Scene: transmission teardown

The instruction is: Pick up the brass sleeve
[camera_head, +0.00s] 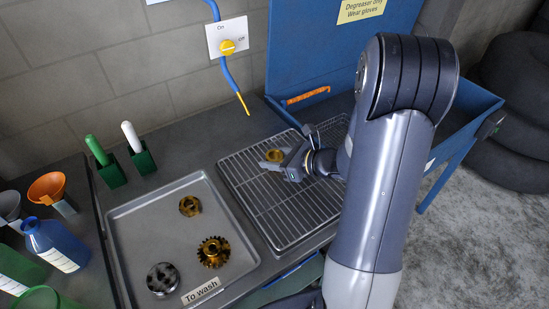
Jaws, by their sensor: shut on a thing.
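The brass sleeve (275,155) is a small gold-coloured ring near the left end of the wire drying rack (258,197). My gripper (273,161) reaches in from the right and is shut on it, with a finger showing on its left. The sleeve looks upright, with its round opening facing up. I cannot tell whether it touches the rack or hangs just above it.
A grey tray (130,222) labelled "To wash" holds a brass collar (190,206), a brass gear (213,252) and a dark steel part (161,279). A blue bottle (55,243) and an orange funnel (48,188) stand left. A blue washer basin (462,100) is behind my arm.

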